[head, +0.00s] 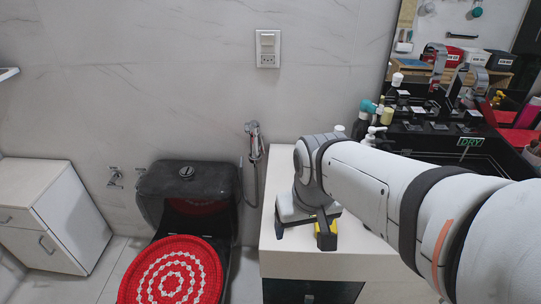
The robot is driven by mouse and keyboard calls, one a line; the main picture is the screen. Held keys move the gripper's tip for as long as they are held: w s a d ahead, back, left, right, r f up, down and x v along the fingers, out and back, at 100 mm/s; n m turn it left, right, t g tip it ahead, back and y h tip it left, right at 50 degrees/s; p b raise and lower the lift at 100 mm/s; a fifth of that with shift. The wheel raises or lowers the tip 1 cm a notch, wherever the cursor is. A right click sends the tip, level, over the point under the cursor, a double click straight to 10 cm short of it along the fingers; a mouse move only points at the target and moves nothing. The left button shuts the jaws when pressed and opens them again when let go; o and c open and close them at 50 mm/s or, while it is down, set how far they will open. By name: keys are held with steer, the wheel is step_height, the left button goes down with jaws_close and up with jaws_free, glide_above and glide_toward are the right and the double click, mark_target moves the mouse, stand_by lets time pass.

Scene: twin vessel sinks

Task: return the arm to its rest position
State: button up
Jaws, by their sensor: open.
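My arm reaches in from the right edge across the view, over the white counter (285,261). My gripper (302,236) hangs at its end, pointing down, with its two dark fingers spread apart. Nothing shows between the fingers. A small yellow and black thing (327,241) shows at the right finger; I cannot tell whether it touches the finger or lies on the counter behind it.
A black toilet (160,190) with a red and white patterned lid cover (172,275) stands left of the counter. A hand shower (254,140) hangs on the wall between them. Bottles (362,121) and a dark sink top (425,143) are behind my arm. A white cabinet (75,215) stands far left.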

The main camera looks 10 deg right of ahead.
step_height(320, 180, up, 7)
steer(key=p, duration=0.6)
steer(key=shift+s+p, duration=0.15)
steer(key=shift+p, duration=0.15)
stand_by(0.4)
